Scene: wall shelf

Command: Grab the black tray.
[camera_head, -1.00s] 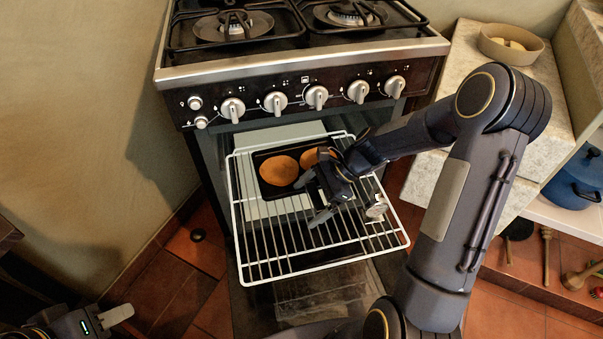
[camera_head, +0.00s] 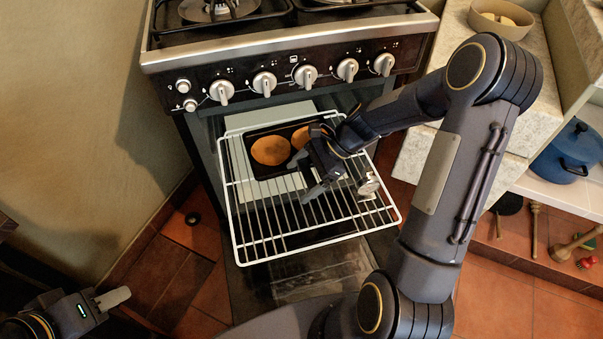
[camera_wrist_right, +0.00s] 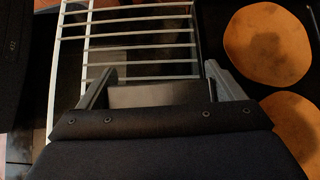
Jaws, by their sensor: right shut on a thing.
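The black tray (camera_head: 265,183) lies on a light grey surface at the back of the pulled-out white oven rack (camera_head: 262,250). It holds two round orange-brown pieces (camera_head: 270,151). My right gripper (camera_head: 305,180) is at the tray's near right side, its fingers on the tray. In the right wrist view the tray (camera_wrist_right: 228,20) shows at the right, with the right finger against its side; the fingers stand apart (camera_wrist_right: 160,82) with a grey part between them. My arm hides the tray's right end. My left gripper (camera_head: 115,298) is low at the left, far from the tray.
The stove front with its knobs (camera_head: 264,83) rises just behind the rack. A round metal dial (camera_head: 369,184) sits on the rack's right side. A blue pot (camera_head: 568,150) stands on a low shelf at the right. Tiled floor is free at left.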

